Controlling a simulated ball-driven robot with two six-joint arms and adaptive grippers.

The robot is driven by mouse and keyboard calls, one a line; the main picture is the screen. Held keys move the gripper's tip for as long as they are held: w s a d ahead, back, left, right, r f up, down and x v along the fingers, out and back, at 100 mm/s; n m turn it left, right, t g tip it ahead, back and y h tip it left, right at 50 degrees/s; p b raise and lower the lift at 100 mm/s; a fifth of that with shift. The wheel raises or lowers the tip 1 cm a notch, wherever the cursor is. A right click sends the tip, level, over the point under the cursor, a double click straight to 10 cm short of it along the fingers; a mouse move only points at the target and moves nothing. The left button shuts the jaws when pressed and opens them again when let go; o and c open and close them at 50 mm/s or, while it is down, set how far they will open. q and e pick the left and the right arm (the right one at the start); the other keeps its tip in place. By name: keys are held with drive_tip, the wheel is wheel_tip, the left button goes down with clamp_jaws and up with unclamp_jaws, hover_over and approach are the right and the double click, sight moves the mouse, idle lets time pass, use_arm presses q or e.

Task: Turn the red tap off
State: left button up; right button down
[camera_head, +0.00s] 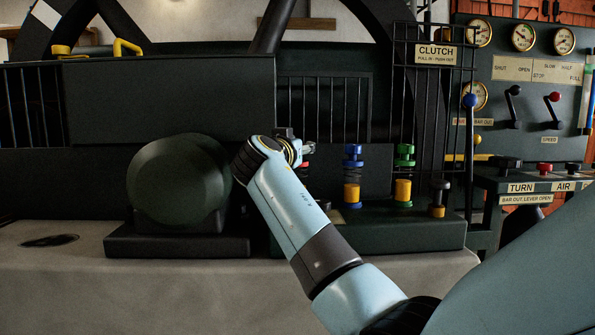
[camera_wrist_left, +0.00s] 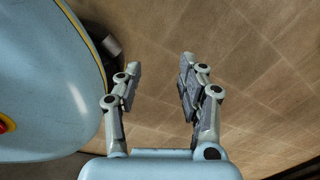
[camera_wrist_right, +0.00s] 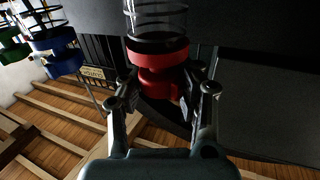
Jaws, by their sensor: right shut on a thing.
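The red tap shows in the right wrist view as a red round knob (camera_wrist_right: 158,62) below a ribbed clear cylinder. My right gripper (camera_wrist_right: 163,92) has its fingers on either side of the red knob and is shut on it. In the head view my right gripper (camera_head: 300,148) reaches the row of taps, and my arm hides most of the red tap; only a sliver of red (camera_head: 304,165) shows. My left gripper (camera_wrist_left: 158,75) is open and empty above the floor in the left wrist view.
A blue tap (camera_head: 353,175), a green tap (camera_head: 404,175) and a dark-topped one (camera_head: 438,198) stand to the right on the dark base. A rounded dark housing (camera_head: 178,185) is to the left. A blue-knobbed clutch lever (camera_head: 469,130) and gauge panel stand further right.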

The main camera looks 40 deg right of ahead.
drive_tip(key=f+m+g+h+b, duration=0.1)
drive_tip(key=g+b, duration=0.1)
drive_tip(key=b, duration=0.1)
drive_tip(key=shift+m+h, duration=0.3)
drive_tip(key=m+g+b, duration=0.1)
drive_tip(key=g+b, duration=0.1)
drive_tip(key=m+g+h+b, duration=0.1)
drive_tip(key=g+b, duration=0.1)
drive_tip(key=shift+r+m+h, duration=0.15)
drive_tip(key=shift+m+h, duration=0.15)
use_arm(q)
drive_tip(key=w+d+r, duration=0.2)
drive_tip(key=w+r, duration=0.5)
drive_tip(key=w+d+r+t+b, duration=0.1)
drive_tip(key=w+d+r, duration=0.2)
drive_tip(key=w+r, duration=0.4)
drive_tip(key=shift+w+r+h, duration=0.15)
drive_tip(key=shift+w+h, duration=0.15)
drive_tip(key=shift+w, duration=0.4)
use_arm(e)
drive_tip(key=shift+r+m+g, duration=0.15)
drive_tip(key=shift+m+g, duration=0.25)
drive_tip(key=shift+g, duration=0.1)
drive_tip(key=c, duration=0.9)
unclamp_jaws()
drive_tip(key=shift+a+r, duration=0.1)
drive_tip(key=shift+r, duration=0.05)
drive_tip(key=v, duration=0.7)
drive_tip(key=shift+s+a, duration=0.1)
drive_tip(key=shift+a, duration=0.2)
